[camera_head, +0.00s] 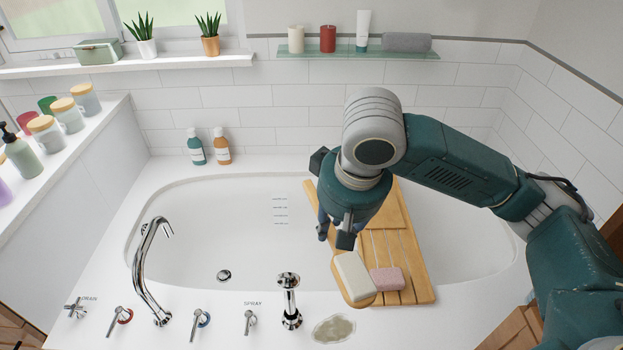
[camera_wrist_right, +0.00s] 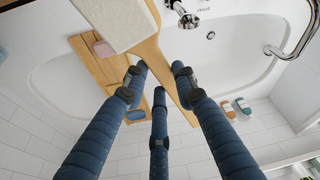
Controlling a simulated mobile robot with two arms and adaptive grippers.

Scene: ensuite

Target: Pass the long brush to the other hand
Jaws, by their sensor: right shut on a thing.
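The long brush (camera_head: 353,275) has a cream rectangular pad on a wooden head. In the right wrist view the brush (camera_wrist_right: 145,50) is close up, its head at the top and its wooden handle running down to the right between my fingers. My right gripper (camera_head: 336,236) points down over the tub and is shut on the handle; its dark blue fingers also show in the right wrist view (camera_wrist_right: 158,84). In the head view the gripper hides most of the handle. My left gripper is in neither view.
A slatted wooden bath tray (camera_head: 417,265) lies across the tub (camera_head: 180,215) below the brush, with a pink block (camera_head: 387,279) on it. A tall chrome faucet (camera_head: 147,270) and a chrome fixture (camera_head: 289,300) stand on the front rim. The tub's left half is clear.

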